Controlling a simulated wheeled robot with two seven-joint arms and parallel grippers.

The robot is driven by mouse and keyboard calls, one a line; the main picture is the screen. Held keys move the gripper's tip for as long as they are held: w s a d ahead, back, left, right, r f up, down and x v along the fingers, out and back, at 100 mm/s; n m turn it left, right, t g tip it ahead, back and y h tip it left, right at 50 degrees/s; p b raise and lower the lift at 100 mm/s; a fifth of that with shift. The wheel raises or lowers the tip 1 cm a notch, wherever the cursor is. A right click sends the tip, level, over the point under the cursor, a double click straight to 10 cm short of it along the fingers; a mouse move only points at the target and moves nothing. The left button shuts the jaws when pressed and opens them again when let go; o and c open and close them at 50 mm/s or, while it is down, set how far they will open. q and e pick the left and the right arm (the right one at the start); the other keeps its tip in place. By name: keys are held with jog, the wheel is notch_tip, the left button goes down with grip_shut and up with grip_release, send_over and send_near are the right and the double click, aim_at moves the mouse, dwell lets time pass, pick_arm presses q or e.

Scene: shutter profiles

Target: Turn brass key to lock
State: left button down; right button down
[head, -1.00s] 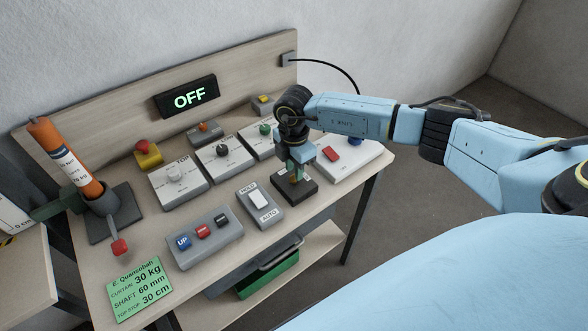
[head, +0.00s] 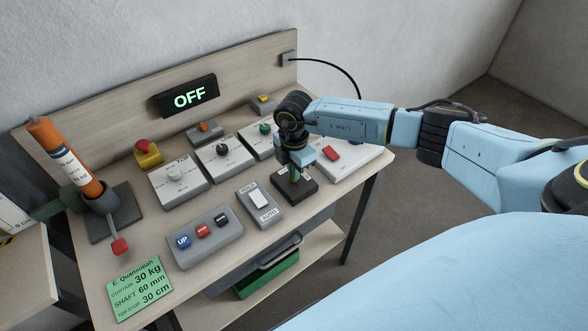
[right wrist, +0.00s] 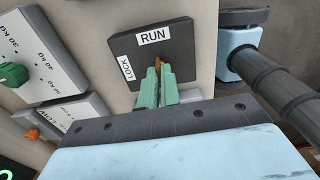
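The brass key (right wrist: 158,62) stands in a dark switch box (right wrist: 180,47) with a RUN label on one side and a LOCK label on another. The box also shows in the head view (head: 303,190), at the table's right front. My right gripper (head: 295,179) reaches down over the box from the right. In the right wrist view its green fingertips (right wrist: 159,73) are close together, with the brass key pinched between them. Most of the key is hidden by the fingers, so its exact angle is hard to tell. My left gripper is not in view.
A HOLD/AUTO rocker (head: 260,204) sits just left of the key box. A white box with a red switch (head: 331,153) stands close on its right. Dial boxes (head: 222,158) lie behind, an UP button panel (head: 205,240) to the left. The display (head: 187,97) reads OFF.

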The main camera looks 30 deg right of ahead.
jog(key=shift+n, duration=0.3)
jog(key=n+b, duration=0.1)
jog(key=n, duration=0.3)
jog(key=shift+n, duration=0.3)
jog(key=n+b, duration=0.1)
jog(key=n, duration=0.3)
jog(key=shift+n, duration=0.3)
jog(key=n+b, duration=0.1)
jog(key=n, duration=0.3)
jog(key=shift+b, duration=0.35)
jog(key=shift+n+b, duration=0.65)
jog(key=shift+n, duration=1.35)
jog(key=c, duration=1.6)
grip_release()
